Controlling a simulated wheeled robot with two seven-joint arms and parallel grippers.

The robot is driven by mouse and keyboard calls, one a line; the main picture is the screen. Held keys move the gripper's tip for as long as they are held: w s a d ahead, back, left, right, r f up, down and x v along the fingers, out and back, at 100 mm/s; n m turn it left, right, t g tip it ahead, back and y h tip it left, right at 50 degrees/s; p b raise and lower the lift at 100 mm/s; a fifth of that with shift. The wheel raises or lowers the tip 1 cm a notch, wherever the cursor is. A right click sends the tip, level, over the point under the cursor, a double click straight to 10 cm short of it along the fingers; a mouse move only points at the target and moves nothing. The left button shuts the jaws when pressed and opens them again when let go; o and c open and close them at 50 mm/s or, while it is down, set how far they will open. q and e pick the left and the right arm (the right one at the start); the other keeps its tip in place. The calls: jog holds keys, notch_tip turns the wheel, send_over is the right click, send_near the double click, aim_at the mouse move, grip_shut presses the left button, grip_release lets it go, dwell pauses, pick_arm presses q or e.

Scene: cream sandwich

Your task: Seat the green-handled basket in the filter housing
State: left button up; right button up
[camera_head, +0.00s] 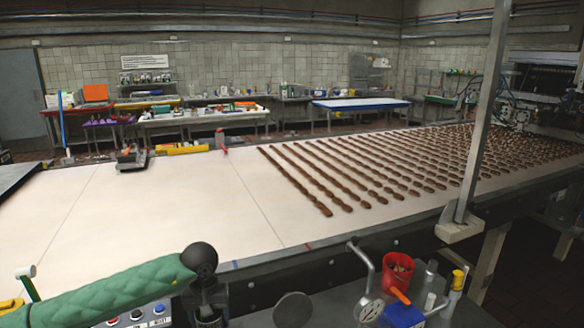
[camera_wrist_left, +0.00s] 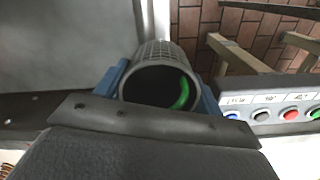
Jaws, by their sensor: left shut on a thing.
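My left gripper (camera_wrist_left: 161,82) is shut on the basket (camera_wrist_left: 153,54), a grey mesh cylinder, with its blue fingers on either side. The basket's open end faces the wrist camera, and a green curved part, probably the handle, shows inside its dark mouth. In the head view, my left gripper (camera_head: 207,298) is small and dark at the bottom edge, below the black wrist ball. A round grey rim shows just under it; I cannot tell whether it is the basket or the housing. The filter housing is not clearly identifiable in either view. My right gripper is out of view.
A bench at the bottom right holds a grey disc (camera_head: 293,310), a pressure gauge (camera_head: 369,309), a bent pipe, a red cup (camera_head: 397,270) and a blue-topped container (camera_head: 402,312). A button panel (camera_wrist_left: 277,112) lies right of the basket. The wide conveyor (camera_head: 170,210) runs behind.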

pick_arm(q)
jog(key=s+f+m+p, duration=0.1)
jog(key=s, duration=0.5)
jog(key=shift+s+d+f, duration=0.2)
jog(key=shift+d+f, duration=0.05)
jog(key=shift+d, duration=0.2)
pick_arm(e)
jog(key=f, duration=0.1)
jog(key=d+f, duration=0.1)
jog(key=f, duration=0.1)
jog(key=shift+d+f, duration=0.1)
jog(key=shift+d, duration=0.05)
pick_arm(q)
jog(key=shift+f, duration=0.1)
